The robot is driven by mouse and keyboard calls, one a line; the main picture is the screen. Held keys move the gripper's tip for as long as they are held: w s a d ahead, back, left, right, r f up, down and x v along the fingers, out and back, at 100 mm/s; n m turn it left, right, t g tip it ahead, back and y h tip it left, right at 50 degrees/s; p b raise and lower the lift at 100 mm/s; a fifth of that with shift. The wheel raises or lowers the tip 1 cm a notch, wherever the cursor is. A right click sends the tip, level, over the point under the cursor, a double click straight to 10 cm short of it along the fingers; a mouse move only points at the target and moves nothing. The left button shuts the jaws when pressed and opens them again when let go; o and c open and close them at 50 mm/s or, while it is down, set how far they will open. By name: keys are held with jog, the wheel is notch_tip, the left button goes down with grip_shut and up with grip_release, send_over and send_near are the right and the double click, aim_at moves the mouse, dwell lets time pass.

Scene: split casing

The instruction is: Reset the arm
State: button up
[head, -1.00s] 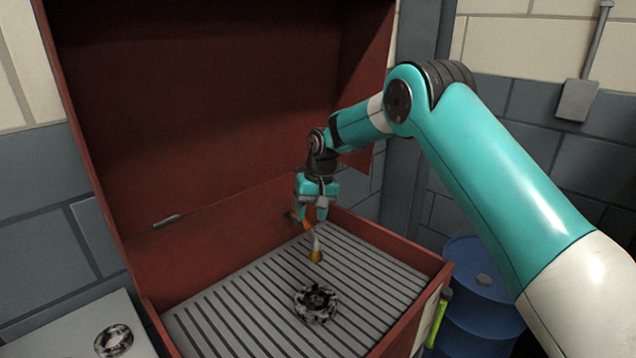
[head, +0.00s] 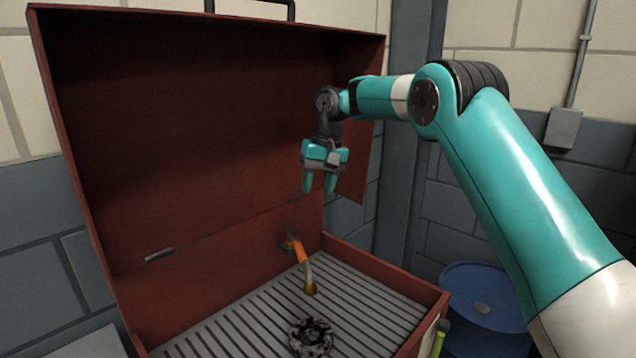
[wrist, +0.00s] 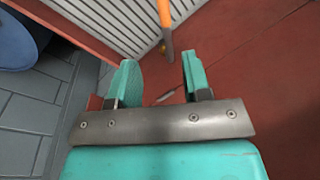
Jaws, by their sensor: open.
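My gripper (head: 319,183) is raised in front of the open red lid in the head view, fingers pointing down, apart and empty. In the wrist view my gripper (wrist: 158,80) shows two teal fingers with a clear gap between them. Below it in the head view, an orange and grey spout-like piece (head: 302,262) stands at the back of the red box (head: 405,284). Part of the orange piece (wrist: 165,20) also shows beyond the fingers in the wrist view. A dark grey and white ring-shaped part (head: 311,336) lies on the slatted grate (head: 245,325).
The tall red lid (head: 200,130) stands open behind my gripper. A blue barrel (head: 484,300) stands on the right, outside the box. A pale surface (head: 90,345) is at the lower left. The grate is mostly bare.

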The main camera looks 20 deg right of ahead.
jog(key=shift+s, duration=0.1)
jog(key=s+a+r+n, duration=0.2)
jog(key=s+a+r, duration=0.35)
jog(key=s, duration=0.35)
jog(key=s+a+f+n, duration=0.1)
jog(key=s+n, duration=0.1)
jog(key=s, duration=0.8)
jog(key=s+a+f+n+y, duration=0.1)
jog(key=s+a+f+n, duration=0.1)
jog(key=s, duration=0.8)
jog(key=s+a+f+n+y, duration=0.1)
jog(key=s, duration=1)
jog(key=shift+a+f+n, duration=0.15)
jog(key=shift+a+n, duration=0.25)
jog(key=shift+s, duration=0.1)
